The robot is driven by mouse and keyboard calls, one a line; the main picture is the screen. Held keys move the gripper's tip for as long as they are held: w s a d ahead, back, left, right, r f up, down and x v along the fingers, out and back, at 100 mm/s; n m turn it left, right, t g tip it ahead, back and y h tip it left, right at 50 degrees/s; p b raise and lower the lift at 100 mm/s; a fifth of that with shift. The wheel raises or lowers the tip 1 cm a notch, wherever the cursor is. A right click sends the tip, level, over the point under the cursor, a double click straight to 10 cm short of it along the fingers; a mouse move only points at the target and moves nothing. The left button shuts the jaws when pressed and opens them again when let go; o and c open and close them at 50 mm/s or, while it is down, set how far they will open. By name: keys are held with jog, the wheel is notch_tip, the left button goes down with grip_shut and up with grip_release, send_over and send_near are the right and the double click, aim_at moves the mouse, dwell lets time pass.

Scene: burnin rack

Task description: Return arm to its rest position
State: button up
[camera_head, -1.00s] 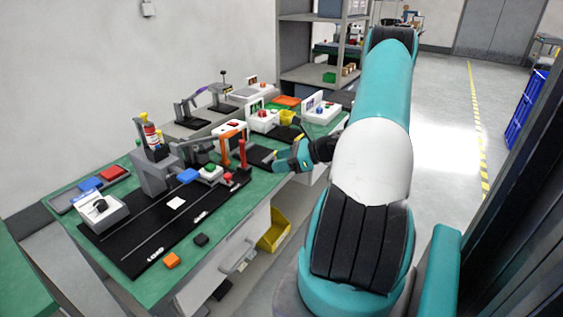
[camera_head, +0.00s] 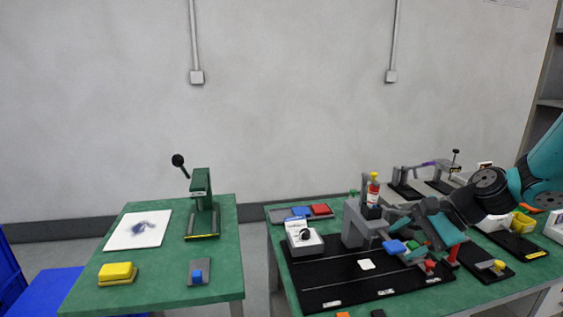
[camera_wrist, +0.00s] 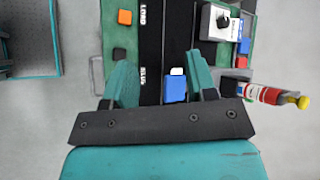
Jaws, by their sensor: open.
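My gripper (camera_head: 402,238) is at the right in the head view, above the black-railed fixture on the right green table. In the wrist view its two teal fingers (camera_wrist: 161,78) stand apart with nothing clamped between them. A blue block (camera_wrist: 176,88) shows below and between the fingers there; the head view shows a blue block (camera_head: 394,246) close to the gripper. My teal arm reaches in from the right edge; most of it is out of view.
The black board (camera_head: 330,283) carries a white box with a black knob (camera_head: 304,237) and a grey stand with a red-and-white bottle (camera_head: 373,189). A left green table (camera_head: 160,270) holds a green press (camera_head: 201,205) and yellow block (camera_head: 116,271). A gap separates the tables.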

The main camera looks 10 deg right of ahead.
jog(key=s+a+r+n+g+h, duration=0.1)
jog(key=s+a+r+n+g, duration=0.3)
jog(key=a+n, duration=0.6)
jog(key=s+a+r+n+h, duration=0.1)
jog(key=s+a+r+n, duration=0.1)
jog(key=s+a+n, duration=0.3)
jog(key=s+a+r+n+h, duration=0.1)
jog(key=s+a+n, duration=0.4)
jog(key=s, duration=0.5)
jog(key=shift+s+r+n+h, duration=0.35)
jog(key=shift+r+n+h, duration=0.05)
jog(key=shift+r, duration=0.05)
jog(key=shift+c, duration=0.5)
jog(key=shift+c, duration=0.4)
